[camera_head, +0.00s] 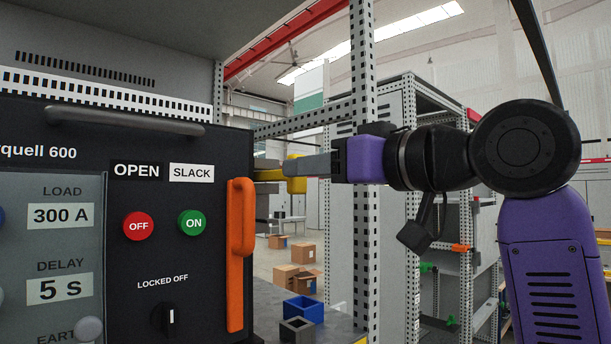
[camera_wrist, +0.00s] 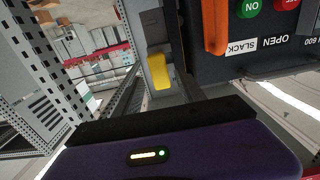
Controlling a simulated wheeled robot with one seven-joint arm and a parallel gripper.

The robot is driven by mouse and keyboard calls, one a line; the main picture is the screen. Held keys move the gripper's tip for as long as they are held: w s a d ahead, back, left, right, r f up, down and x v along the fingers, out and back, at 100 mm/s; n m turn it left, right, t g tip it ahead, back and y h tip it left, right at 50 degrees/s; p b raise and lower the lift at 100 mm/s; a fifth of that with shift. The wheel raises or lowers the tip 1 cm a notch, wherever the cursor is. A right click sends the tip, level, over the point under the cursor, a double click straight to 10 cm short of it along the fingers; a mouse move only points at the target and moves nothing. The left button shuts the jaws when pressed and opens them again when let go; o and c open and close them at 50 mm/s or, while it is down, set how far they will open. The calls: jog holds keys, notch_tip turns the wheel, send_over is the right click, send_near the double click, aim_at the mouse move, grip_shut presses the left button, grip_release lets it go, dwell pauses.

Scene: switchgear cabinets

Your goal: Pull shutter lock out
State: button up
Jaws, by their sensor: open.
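A yellow handle (camera_head: 297,184), which I take to be the shutter lock, sticks out from the right side of the black switchgear unit (camera_head: 219,200). It also shows in the wrist view (camera_wrist: 159,74), attached to a grey part. My gripper (camera_head: 306,165) points left toward the unit, with its grey fingers at the height of the yellow handle and overlapping it in the head view. In the wrist view the yellow handle appears ahead of the purple gripper body, close beside a grey finger. The gripper is open. Whether a finger touches the handle cannot be told.
An orange vertical handle (camera_head: 240,255) stands on the unit's front, left of my gripper. A perforated metal post (camera_head: 362,240) rises right behind my wrist. Cardboard boxes lie further back.

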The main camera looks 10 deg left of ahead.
jog(key=b+v, duration=0.1)
jog(key=v, duration=0.4)
jog(key=shift+s+d, duration=0.1)
jog(key=shift+s, duration=0.05)
